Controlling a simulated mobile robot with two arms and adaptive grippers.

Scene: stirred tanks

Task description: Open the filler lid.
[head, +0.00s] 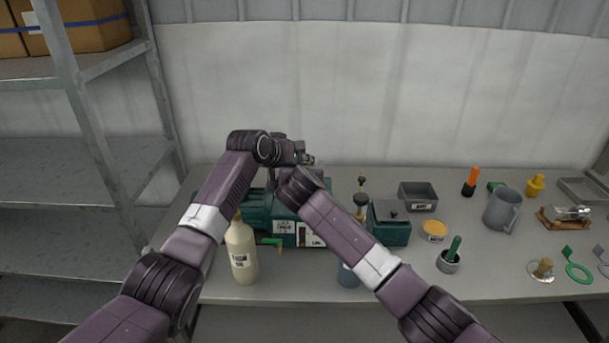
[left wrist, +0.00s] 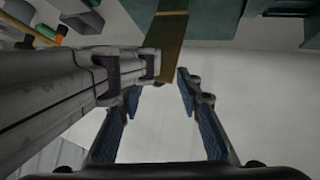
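The green machine (head: 257,208) with white labels stands on the bench behind my two arms. I cannot make out its filler lid; my arms cover part of the machine. My left gripper (head: 306,158) is above the machine in the head view. A flat brass-coloured piece (left wrist: 171,35) shows just beyond the tips, and teal surfaces (left wrist: 285,8) are at the top edge. My right arm reaches in over the machine's right side; its gripper is hidden behind its own wrist.
A cream bottle (head: 242,252) stands in front of the machine. A dark green box (head: 390,232), a grey tray (head: 418,195), a yellow-topped tin (head: 434,231) and a grey jug (head: 502,210) are to the right. A metal shelf (head: 40,165) is at the left.

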